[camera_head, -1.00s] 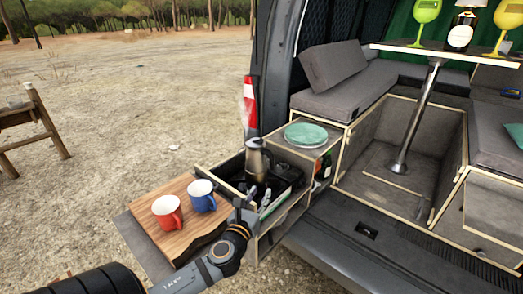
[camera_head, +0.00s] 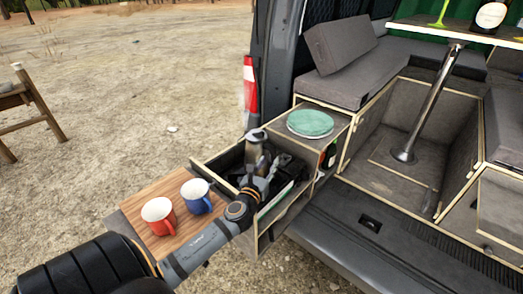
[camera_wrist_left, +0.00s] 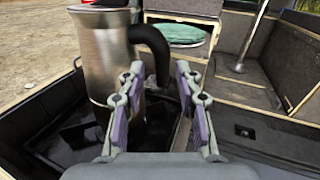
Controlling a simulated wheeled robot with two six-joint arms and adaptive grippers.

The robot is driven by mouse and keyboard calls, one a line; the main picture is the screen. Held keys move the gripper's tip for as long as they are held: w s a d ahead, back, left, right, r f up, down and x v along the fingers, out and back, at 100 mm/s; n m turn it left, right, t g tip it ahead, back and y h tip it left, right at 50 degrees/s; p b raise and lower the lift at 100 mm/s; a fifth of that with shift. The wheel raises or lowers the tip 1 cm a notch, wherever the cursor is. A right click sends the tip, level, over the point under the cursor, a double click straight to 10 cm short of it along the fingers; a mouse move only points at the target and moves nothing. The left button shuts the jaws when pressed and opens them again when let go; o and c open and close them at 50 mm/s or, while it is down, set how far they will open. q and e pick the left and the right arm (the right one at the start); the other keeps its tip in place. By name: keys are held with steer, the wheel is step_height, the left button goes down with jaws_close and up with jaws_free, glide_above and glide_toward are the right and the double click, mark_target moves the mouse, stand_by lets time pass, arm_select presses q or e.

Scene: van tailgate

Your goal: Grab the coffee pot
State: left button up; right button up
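The coffee pot (camera_head: 254,147), a steel pot with a black handle, stands upright in the black tray area of the pulled-out drawer (camera_head: 213,179). In the left wrist view the pot (camera_wrist_left: 104,58) fills the upper left, and its curved black handle (camera_wrist_left: 154,45) stands ahead of and between the two fingers. My left gripper (camera_head: 265,172) is just in front of the pot and partly hides its lower part in the head view. In the left wrist view the left gripper (camera_wrist_left: 160,85) has its fingers apart, with no grip on the handle. My right gripper is not in view.
A red mug (camera_head: 158,214) and a blue mug (camera_head: 197,197) stand on a wooden board (camera_head: 160,188) left of the drawer. A green plate (camera_head: 310,123) lies on the cabinet behind the pot. A bottle (camera_head: 329,156) stands in the cabinet's side.

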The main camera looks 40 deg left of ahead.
mark_target(272, 156)
arm_select(q)
steer(key=p+x, duration=0.1)
steer(key=x, duration=0.3)
steer(key=shift+r, duration=0.1)
steer(key=shift+w, duration=0.2)
steer(key=shift+s, duration=0.2)
steer(key=shift+c, duration=1.3)
jaws_close()
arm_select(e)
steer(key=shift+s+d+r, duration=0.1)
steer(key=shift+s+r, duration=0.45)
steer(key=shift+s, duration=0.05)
